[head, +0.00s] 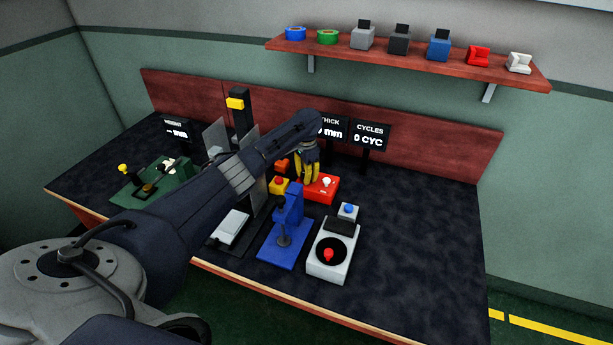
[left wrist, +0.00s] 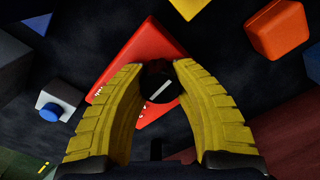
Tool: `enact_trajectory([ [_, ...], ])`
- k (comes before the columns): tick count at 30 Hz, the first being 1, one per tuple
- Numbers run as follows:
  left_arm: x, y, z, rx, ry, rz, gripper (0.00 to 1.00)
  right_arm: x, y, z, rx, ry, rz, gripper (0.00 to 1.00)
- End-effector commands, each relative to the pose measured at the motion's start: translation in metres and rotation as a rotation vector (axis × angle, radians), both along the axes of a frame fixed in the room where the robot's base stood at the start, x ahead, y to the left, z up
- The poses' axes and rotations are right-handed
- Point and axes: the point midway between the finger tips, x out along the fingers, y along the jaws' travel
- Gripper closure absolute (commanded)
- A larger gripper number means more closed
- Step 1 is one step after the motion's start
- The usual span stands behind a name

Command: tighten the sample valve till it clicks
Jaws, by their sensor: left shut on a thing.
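A red box (head: 323,192) stands on the dark bench near its middle; it also shows in the left wrist view (left wrist: 145,42). On it is a round black knob (left wrist: 161,84) with a white line, which I take to be the sample valve. My left gripper (head: 308,179) reaches down to the red box from above. In the left wrist view its yellow ribbed fingers (left wrist: 160,80) are closed around the knob, one on each side. The white line is slanted. In the head view the fingers and arm hide the knob. My right gripper is not in view.
A blue press (head: 288,225) and a grey box with a red joystick (head: 328,256) stand in front of the red box. A yellow box with a red button (head: 278,185) and an orange block (head: 281,165) are close by. The bench's right side (head: 420,230) is clear.

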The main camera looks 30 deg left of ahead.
Motion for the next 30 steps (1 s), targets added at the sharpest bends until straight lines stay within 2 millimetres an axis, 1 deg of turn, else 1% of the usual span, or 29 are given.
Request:
enact_trajectory([
  [3, 0.0001, -0.0002, 0.0001, -0.001, -0.001, -0.1, 1.0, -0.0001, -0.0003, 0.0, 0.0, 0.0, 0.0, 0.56],
  [9, 0.0001, -0.0002, 0.0002, -0.001, -0.001, -0.23, 1.0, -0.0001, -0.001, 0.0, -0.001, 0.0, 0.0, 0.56],
  [13, 0.0002, -0.0003, 0.0002, -0.001, -0.001, -0.263, 1.0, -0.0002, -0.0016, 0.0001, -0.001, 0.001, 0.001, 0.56],
  [21, 0.0003, -0.0005, 0.0003, -0.001, -0.001, -0.266, 1.0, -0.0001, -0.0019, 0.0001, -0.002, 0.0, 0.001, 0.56],
  [22, 0.0003, -0.0005, 0.0003, -0.001, -0.001, -0.266, 0.71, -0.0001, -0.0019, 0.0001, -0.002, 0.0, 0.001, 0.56],
  [27, 0.0002, -0.0005, 0.0003, -0.001, -0.001, -0.266, 0.51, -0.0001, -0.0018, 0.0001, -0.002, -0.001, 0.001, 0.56],
  [30, 0.0002, -0.0005, 0.0003, -0.001, -0.001, -0.266, 0.41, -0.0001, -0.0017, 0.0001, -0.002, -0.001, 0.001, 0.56],
])
